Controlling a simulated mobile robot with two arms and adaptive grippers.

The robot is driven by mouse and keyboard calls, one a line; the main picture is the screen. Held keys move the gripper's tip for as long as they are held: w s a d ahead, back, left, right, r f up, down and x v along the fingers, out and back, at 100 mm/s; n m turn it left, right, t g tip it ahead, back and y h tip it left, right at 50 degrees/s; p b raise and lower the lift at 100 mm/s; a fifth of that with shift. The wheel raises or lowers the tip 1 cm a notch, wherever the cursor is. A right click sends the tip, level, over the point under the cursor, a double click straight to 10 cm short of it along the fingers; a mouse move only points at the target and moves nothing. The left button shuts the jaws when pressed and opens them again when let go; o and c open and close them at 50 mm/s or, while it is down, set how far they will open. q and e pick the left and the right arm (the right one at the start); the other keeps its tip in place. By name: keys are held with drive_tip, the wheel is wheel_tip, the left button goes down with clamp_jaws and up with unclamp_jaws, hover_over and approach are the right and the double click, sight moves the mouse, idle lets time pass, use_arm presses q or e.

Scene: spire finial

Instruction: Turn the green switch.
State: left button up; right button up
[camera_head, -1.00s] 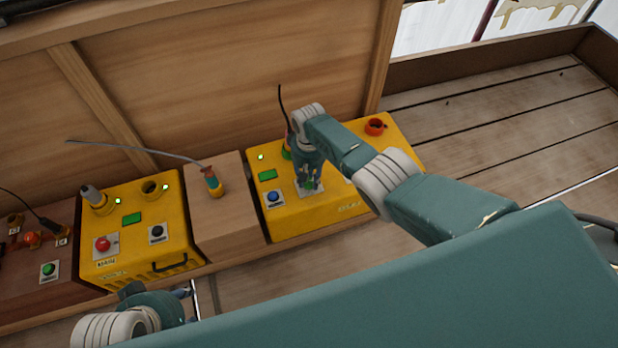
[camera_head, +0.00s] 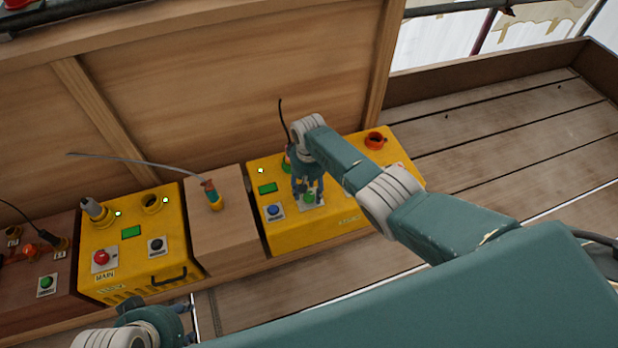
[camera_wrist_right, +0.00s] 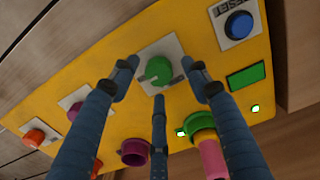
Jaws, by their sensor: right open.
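The green switch (camera_wrist_right: 158,70) is a round knob with a raised ridge on a white plate on the yellow box's top. In the head view the green switch (camera_head: 310,198) shows just below my right gripper (camera_head: 309,190). In the right wrist view, my right gripper (camera_wrist_right: 160,80) is open, its three fingers spread around the knob with gaps between; contact cannot be told. My left gripper (camera_head: 188,322) is at the bottom left, empty, its fingertips apart, away from the boxes.
The yellow box (camera_head: 345,225) also carries a blue button (camera_head: 273,211), a green display (camera_head: 268,188) and an orange ring socket (camera_head: 375,140). A wooden block (camera_head: 235,225) with a cable plug stands left of it, then another yellow box (camera_head: 140,262). The wooden wall is close behind.

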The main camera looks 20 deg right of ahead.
sight(309, 195)
wheel_tip(309, 195, up, 11)
idle(0.3)
drive_tip(key=shift+s+f, duration=0.1)
drive_tip(key=shift+f, duration=0.05)
idle(0.3)
